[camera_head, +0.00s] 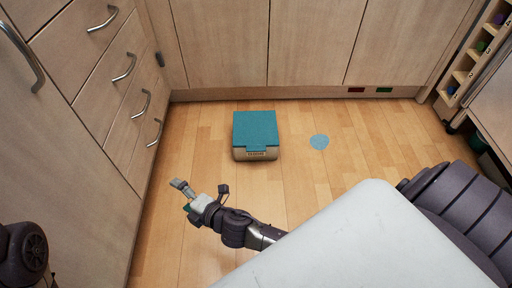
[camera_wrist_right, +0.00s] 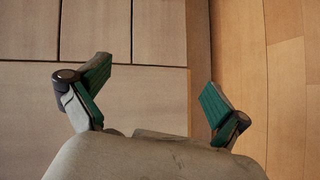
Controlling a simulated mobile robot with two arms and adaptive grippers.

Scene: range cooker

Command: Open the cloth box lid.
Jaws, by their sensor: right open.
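The cloth box (camera_head: 255,153) stands on the wooden floor near the middle of the head view. Its teal lid (camera_head: 256,129) is closed, with a small flap hanging over the front. My right gripper (camera_head: 186,190) is in front and to the left of the box, apart from it and pointing left. In the right wrist view my right gripper (camera_wrist_right: 155,95) shows its two green-padded fingers wide apart with nothing between them. The box is not in the wrist view. My left gripper is not in view; only a dark part of my left arm shows at the lower left edge.
Drawers with metal handles (camera_head: 124,68) line the left side. Cabinet doors (camera_head: 310,45) close off the back. A wooden rack (camera_head: 480,50) stands at the right. The floor around the box is otherwise clear.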

